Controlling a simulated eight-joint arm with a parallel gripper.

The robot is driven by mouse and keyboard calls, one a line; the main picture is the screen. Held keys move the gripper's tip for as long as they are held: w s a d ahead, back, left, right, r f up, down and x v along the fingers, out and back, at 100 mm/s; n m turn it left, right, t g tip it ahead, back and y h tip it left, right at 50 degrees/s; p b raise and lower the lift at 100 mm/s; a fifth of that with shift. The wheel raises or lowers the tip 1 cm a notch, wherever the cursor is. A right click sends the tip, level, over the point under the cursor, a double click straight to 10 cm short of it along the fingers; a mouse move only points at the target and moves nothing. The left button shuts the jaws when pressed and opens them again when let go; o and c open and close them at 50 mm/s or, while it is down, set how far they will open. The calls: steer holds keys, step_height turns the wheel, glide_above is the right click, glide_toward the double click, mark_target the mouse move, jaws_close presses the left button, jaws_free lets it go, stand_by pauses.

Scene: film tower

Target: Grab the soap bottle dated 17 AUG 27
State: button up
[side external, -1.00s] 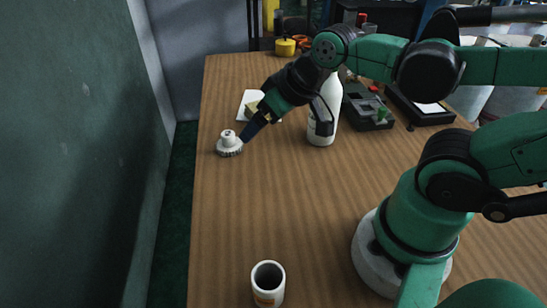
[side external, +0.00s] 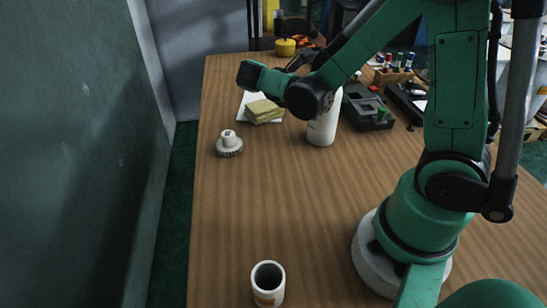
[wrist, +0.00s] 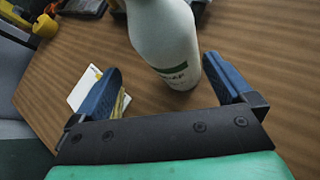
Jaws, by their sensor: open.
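A white bottle (side external: 322,128) stands upright on the table, its upper part partly hidden behind my arm in the side view. In the wrist view the white bottle (wrist: 165,38) shows close up, with dark green print low on its side; I cannot read a date there. My gripper (wrist: 161,67) is open, its two blue fingers spread on either side of the bottle's lower part in that picture. I cannot tell whether they touch it. In the side view the fingers are hidden behind my arm.
A yellow sponge (side external: 263,112) on a white sheet lies left of the bottle. A white-handled round brush (side external: 229,145) is nearer left. A black tray (side external: 372,115) stands right of the bottle. A white tube (side external: 268,284) stands at the front. The middle of the table is clear.

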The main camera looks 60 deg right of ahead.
steer(key=s+d+f+n+g+h, duration=0.1)
steer(key=s+d+f, duration=0.1)
steer(key=d, duration=0.4)
steer(key=shift+g+h, duration=0.3)
steer(key=shift+h, duration=0.1)
steer(key=shift+w+f, duration=0.1)
jaws_close()
